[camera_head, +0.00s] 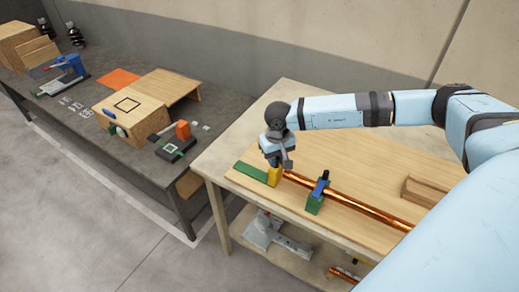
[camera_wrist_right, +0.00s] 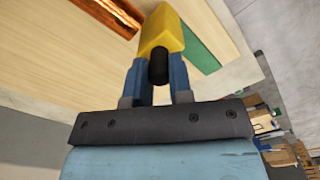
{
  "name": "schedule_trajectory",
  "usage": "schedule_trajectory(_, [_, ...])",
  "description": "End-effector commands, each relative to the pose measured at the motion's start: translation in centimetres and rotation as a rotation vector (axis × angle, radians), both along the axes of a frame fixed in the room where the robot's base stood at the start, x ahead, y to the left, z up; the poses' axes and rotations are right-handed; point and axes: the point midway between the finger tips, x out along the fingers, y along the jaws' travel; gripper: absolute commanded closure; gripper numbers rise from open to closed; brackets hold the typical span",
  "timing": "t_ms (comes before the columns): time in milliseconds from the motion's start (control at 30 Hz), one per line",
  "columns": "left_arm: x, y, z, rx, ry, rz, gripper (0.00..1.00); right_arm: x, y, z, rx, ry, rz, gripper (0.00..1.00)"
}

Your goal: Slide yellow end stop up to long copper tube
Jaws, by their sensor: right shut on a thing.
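The yellow end stop (camera_head: 274,175) stands on the wooden table at the inner end of a green strip (camera_head: 251,172). The long copper tube (camera_head: 355,204) lies to its right, with its left end close to the stop. In the right wrist view a gap shows between the yellow end stop (camera_wrist_right: 162,32) and the copper tube (camera_wrist_right: 118,12). My right gripper (camera_head: 277,161) comes from above, its blue fingers shut on the stop; it also shows in the right wrist view (camera_wrist_right: 160,68). My left gripper is not in view.
A green and blue clamp (camera_head: 316,195) with a black knob holds the tube. A wooden block (camera_head: 421,191) lies at the right of the table (camera_head: 228,142). A grey bench (camera_head: 60,107) with boxes and small parts stands at the left, beyond a floor gap.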

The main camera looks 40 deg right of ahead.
Motion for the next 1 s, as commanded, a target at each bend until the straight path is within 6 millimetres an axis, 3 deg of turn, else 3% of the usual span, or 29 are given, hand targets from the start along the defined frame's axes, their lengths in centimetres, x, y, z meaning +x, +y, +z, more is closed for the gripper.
schedule_trajectory(133, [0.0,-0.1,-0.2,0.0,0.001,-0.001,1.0,-1.3,-0.6,0.1,-0.001,-0.001,-0.001,1.0])
schedule_trajectory(433, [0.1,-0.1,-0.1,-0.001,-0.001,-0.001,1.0,-1.4,-0.6,0.1,0.0,-0.002,-0.001,1.0])
schedule_trajectory(467, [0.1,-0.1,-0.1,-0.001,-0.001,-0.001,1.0,-1.3,-0.6,0.1,0.0,-0.002,-0.001,0.73])
schedule_trajectory(533, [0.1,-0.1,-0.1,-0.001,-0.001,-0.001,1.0,-1.3,-0.6,0.1,0.0,-0.002,-0.001,0.57])
schedule_trajectory(867, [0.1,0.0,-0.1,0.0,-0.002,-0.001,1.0,-1.3,-0.6,0.3,-0.001,-0.003,0.0,0.54])
schedule_trajectory(1000, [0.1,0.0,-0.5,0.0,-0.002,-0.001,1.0,-1.3,-0.6,1.7,-0.001,-0.004,-0.001,0.54])
